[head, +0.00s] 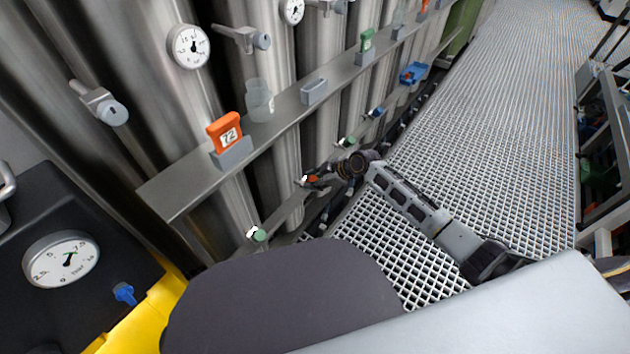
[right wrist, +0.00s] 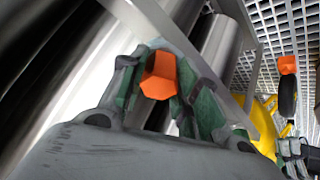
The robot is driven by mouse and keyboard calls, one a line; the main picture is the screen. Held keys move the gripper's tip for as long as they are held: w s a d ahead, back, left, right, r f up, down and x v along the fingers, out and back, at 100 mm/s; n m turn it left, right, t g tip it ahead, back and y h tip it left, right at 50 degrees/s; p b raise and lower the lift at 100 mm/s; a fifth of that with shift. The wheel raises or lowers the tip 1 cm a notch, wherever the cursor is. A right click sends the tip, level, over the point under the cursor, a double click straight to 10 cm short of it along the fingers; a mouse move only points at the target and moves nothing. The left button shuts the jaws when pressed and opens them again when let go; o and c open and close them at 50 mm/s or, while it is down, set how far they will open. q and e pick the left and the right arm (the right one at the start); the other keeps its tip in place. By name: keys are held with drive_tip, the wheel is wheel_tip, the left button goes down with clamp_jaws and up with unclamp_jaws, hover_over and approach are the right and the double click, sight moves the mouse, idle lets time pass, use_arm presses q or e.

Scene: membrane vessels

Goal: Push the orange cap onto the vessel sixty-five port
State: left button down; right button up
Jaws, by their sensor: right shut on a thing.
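My right gripper (head: 318,182) is low beside the steel vessels in the head view, its arm coming in from the right. It is shut on the orange cap (right wrist: 160,76), which shows between the fingers in the right wrist view. Only a small bit of orange (head: 312,178) shows at the fingertips in the head view. I cannot pick out the vessel sixty-five port; no label with that number is readable. I cannot tell whether the cap touches a port. My left gripper is not in view.
A steel rail (head: 185,190) runs along the vessels and bears an orange 72 tag (head: 225,132), a clear jar (head: 259,100) and a green tag (head: 366,41). Lower down are green-ended ports (head: 258,235) and a blue one (head: 377,112). The grating floor (head: 480,130) at right is open.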

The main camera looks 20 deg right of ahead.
drive_tip(key=shift+a+f, duration=0.1)
drive_tip(key=o, duration=1)
drive_tip(key=shift+v, duration=5.95)
